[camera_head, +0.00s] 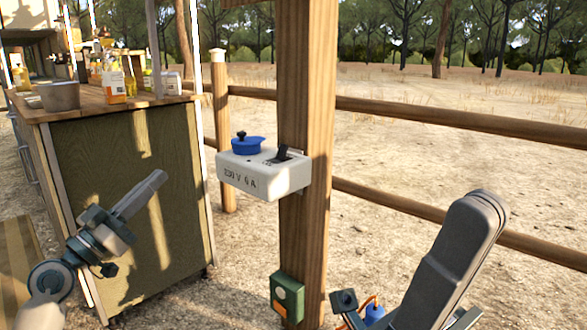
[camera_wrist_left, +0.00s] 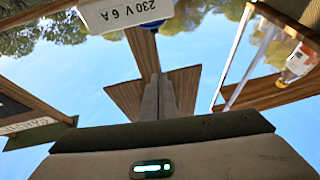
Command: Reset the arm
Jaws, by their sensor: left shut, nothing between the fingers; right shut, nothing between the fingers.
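My left gripper (camera_head: 157,180) is at the left in the head view, its grey fingers closed together with nothing between them. Its closed fingers also show in the left wrist view (camera_wrist_left: 159,95). It is apart from the white socket box (camera_head: 262,178) on the wooden post, which is to its right. The box reads "230 V 6 A" and has a blue round cap and a black lever on top. It also shows at the top of the left wrist view (camera_wrist_left: 110,14).
The wooden post (camera_head: 309,110) carries a green box (camera_head: 287,296) low down. A blue part (camera_head: 374,313) with orange beside it is partly hidden at the bottom. A counter (camera_head: 120,190) with bottles and a grey pot (camera_head: 60,96) stands left. A rail fence (camera_head: 450,121) runs behind.

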